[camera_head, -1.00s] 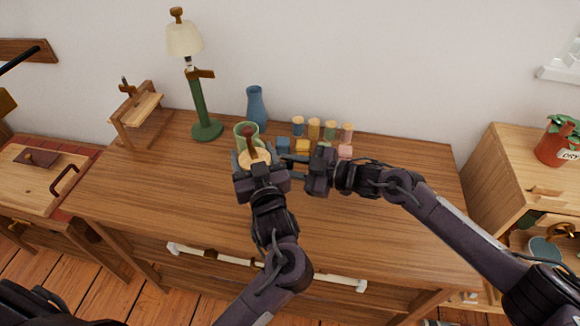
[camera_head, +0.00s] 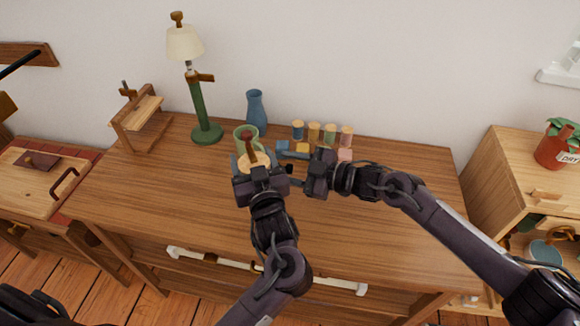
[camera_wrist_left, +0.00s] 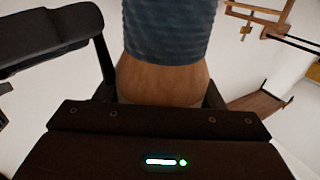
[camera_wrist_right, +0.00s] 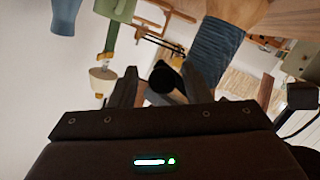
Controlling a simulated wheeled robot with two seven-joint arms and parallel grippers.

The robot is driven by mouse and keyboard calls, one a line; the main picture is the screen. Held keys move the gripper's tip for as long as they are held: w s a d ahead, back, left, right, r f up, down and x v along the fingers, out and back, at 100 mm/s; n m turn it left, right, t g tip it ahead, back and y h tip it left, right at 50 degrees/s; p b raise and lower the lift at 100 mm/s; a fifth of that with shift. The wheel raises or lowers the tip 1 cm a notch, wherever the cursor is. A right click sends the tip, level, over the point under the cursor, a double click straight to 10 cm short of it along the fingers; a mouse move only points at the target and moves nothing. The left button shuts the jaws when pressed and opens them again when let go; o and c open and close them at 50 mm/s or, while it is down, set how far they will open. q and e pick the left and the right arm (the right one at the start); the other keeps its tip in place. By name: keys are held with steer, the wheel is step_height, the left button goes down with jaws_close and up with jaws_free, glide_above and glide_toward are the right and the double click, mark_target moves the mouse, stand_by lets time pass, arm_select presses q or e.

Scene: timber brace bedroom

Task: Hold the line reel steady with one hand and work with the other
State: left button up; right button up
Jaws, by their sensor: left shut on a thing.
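The line reel (camera_head: 257,160) stands upright with a pale round top and a brown peg on it. My left gripper (camera_wrist_left: 163,95) is shut on its bare wooden lower part. Ribbed blue line (camera_wrist_left: 165,30) is wound just above the jaws and shows in the right wrist view (camera_wrist_right: 216,48). My right gripper (camera_head: 291,168) is close to the right of the reel. Its fingers (camera_wrist_right: 160,85) stand apart, with a dark round-ended piece between them. I cannot tell what that piece belongs to, or whether a finger touches it.
A green cup (camera_head: 241,132) is just behind the reel. A blue vase (camera_head: 256,110), a green lamp (camera_head: 200,110) and several colored spools (camera_head: 330,132) stand at the back. A small wooden stand (camera_head: 140,115) is at the left. The front of the wooden desk (camera_head: 350,230) is clear.

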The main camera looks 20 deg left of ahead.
arm_select(q)
steer(key=shift+f, duration=0.1)
arm_select(e)
steer(key=v, duration=1.2)
arm_select(q)
steer(key=o, duration=1.2)
steer(key=shift+o, duration=0.2)
arm_select(e)
steer(key=shift+f, duration=0.1)
